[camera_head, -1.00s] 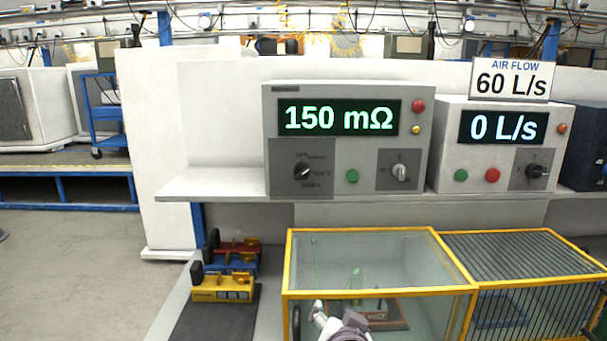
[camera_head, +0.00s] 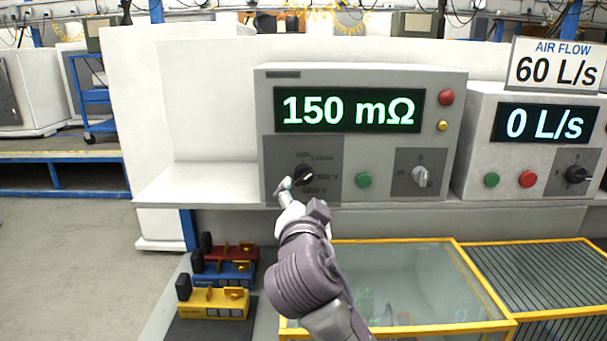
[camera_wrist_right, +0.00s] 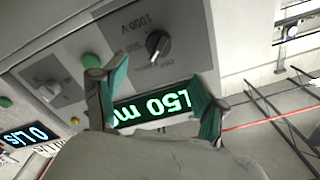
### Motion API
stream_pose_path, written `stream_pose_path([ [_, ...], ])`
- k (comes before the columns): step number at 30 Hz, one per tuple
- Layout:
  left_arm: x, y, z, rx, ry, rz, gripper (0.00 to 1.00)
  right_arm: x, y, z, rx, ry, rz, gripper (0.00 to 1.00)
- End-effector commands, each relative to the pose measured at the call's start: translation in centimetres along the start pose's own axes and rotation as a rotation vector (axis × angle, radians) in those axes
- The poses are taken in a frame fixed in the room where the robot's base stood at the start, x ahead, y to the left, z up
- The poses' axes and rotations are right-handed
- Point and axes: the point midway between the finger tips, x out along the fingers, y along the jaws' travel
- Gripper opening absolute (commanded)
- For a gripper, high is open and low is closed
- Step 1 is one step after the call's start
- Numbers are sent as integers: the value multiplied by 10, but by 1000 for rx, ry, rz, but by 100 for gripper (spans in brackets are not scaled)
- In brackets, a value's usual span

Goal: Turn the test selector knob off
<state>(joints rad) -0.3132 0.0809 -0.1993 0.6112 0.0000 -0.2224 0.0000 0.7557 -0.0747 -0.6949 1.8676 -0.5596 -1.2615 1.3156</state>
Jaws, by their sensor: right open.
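The test selector knob (camera_head: 304,175) is a round black knob with a pale mark on the dark grey lower left panel of the resistance tester (camera_head: 361,80). Labels for OFF, 500 V and 1000 V surround it; the exact setting is hard to read. My right gripper (camera_head: 287,187) is just below and left of the knob in the head view. In the right wrist view, where the tester shows upside down, the open right gripper (camera_wrist_right: 155,85) has its teal-padded fingers spread, with the knob (camera_wrist_right: 157,44) beyond and between them, apparently untouched. My left gripper is out of view.
The tester's display reads 150 mΩ. A green button (camera_head: 364,180) and a second, grey knob (camera_head: 421,175) are right of the selector. The air flow unit (camera_head: 481,140) stands further right. The shelf (camera_head: 200,190) is clear at left. A yellow-framed glass box (camera_head: 420,270) is below.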

Motion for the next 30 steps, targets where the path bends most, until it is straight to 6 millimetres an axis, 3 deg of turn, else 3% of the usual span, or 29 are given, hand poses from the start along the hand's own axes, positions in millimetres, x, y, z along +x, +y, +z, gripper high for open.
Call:
stream_pose_path([
  [5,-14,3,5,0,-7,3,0,41,0,-4,-5,1,4,72],
  [12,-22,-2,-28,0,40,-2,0,78,0,-2,-3,0,2,72],
  [16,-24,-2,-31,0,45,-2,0,87,1,0,-2,-1,2,72],
  [26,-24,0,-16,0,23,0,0,90,1,0,0,-1,1,72],
  [30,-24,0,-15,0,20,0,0,90,1,0,0,-1,1,50],
])
